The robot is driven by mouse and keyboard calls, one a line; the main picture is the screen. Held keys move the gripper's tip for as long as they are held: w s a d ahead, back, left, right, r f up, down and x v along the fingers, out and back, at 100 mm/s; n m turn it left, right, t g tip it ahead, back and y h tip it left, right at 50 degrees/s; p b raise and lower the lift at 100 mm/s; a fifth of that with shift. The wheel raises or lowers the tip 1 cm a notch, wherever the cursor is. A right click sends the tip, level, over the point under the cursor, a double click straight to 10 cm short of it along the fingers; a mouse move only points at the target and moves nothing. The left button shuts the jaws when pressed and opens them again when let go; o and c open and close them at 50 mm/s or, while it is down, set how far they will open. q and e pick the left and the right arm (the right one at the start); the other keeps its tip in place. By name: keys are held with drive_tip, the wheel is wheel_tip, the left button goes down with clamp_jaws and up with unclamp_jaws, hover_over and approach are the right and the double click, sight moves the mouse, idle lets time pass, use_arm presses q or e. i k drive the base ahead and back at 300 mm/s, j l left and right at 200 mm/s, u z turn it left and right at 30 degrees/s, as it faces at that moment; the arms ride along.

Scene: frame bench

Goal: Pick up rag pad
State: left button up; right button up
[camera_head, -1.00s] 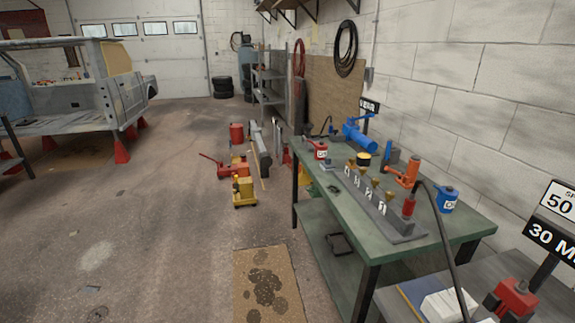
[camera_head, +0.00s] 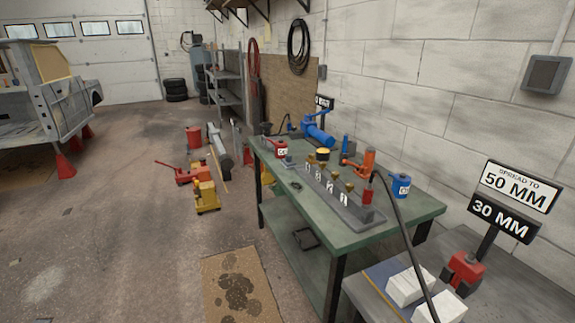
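I cannot pick out a rag pad for certain. Two white blocks, one a white block (camera_head: 405,287) and the other a nearer white block (camera_head: 440,308), lie on the grey bench at the lower right. A flat bluish piece (camera_head: 384,271) shows beside them, partly covered. A dark square item (camera_head: 305,239) rests on the lower shelf of the green bench. Neither of my grippers is in view.
The green bench (camera_head: 395,229) holds a blue pump (camera_head: 318,135), a red can (camera_head: 280,149), a blue can (camera_head: 401,186) and a grey rack (camera_head: 345,208). A black hose crosses its front.

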sight(288, 163)
drive_tip(key=i+j, duration=0.45)
drive_tip(key=i+j+z, duration=0.15)
drive_tip(key=i+j, duration=0.8)
drive_tip(key=j, duration=0.2)
drive_tip(key=z, duration=0.05)
